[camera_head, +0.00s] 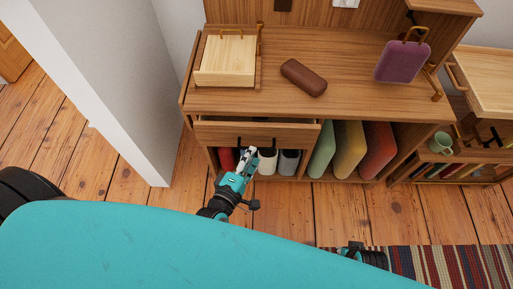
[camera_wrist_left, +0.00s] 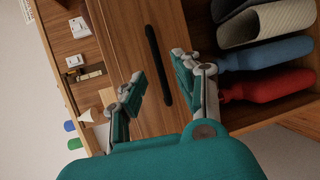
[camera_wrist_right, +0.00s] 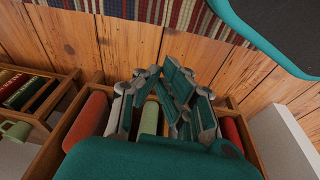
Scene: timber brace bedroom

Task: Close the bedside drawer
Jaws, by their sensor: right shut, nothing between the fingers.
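The bedside drawer (camera_head: 222,134) is pulled partly out below the left part of the wooden cabinet top, with a narrow strip of its inside showing. Its front carries a dark bar handle (camera_wrist_left: 158,62). My left gripper (camera_head: 247,155) is at the drawer front, near the handle. In the left wrist view its fingers are spread, with the handle beyond and between them and nothing held; contact cannot be told. My right gripper (camera_wrist_right: 164,72) is shut and empty, low in front of the cabinet; only part of it shows in the head view.
On the cabinet top (camera_head: 345,75) stand a pale wooden box (camera_head: 228,62), a brown case (camera_head: 303,77) and a purple bag-like object (camera_head: 402,62). Bottles and coloured upright items (camera_head: 349,148) fill the shelf below. A white wall (camera_head: 110,70) stands left; a striped rug (camera_head: 450,264) lies right.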

